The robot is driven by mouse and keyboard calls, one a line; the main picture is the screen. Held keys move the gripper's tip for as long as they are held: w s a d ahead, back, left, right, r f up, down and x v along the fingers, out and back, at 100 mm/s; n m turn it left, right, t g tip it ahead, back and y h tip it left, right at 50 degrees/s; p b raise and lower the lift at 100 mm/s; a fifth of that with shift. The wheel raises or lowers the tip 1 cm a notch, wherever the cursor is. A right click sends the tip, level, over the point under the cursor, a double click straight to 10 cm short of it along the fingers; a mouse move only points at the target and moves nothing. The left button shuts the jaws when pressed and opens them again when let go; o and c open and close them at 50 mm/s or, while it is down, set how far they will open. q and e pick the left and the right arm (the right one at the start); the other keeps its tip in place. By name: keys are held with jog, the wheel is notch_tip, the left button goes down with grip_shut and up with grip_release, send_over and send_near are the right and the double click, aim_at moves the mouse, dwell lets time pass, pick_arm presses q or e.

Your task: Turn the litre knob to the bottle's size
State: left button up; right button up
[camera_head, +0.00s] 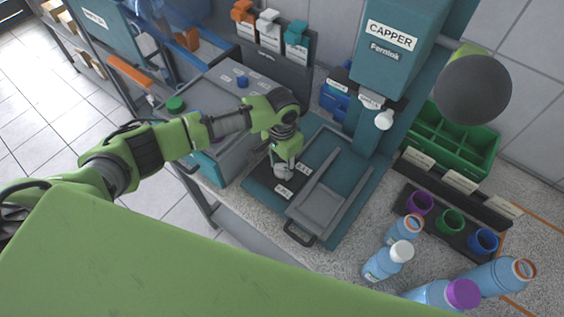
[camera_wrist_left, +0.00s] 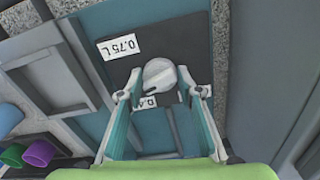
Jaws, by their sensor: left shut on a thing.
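The litre knob (camera_wrist_left: 158,75) is a pale grey round knob on a dark plate (camera_wrist_left: 180,40) in the left wrist view. My left gripper (camera_wrist_left: 160,84) is shut on it, one fingertip on each side. A white label reading 0.75 L (camera_wrist_left: 120,47) lies up and left of the knob. Two other labels are partly hidden by the fingers. In the head view my left gripper (camera_head: 283,172) reaches down to the plate and mostly hides the knob. Several blue bottles stand at the lower right, one with a white cap (camera_head: 401,251); no size on them is readable.
The teal capper (camera_head: 398,45) stands behind a grey slide tray (camera_head: 322,207) with a black handle. Purple, green and blue cups (camera_head: 483,241) sit in a dark rack at right. A green crate (camera_head: 465,140) stands behind the rack. A grey bench unit (camera_head: 225,95) lies to the left.

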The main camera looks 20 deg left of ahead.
aim_at(282, 167)
pick_arm(q)
jog(key=m+p, duration=0.1)
jog(key=m, duration=0.1)
jog(key=shift+r+m, duration=0.1)
jog(key=shift+m, duration=0.3)
jog(key=m, duration=0.3)
jog(key=shift+m+p, duration=0.3)
jog(key=m, duration=0.6)
jog(key=shift+w, duration=0.1)
jog(key=o, duration=1.1)
notch_tip(282, 167, up, 12)
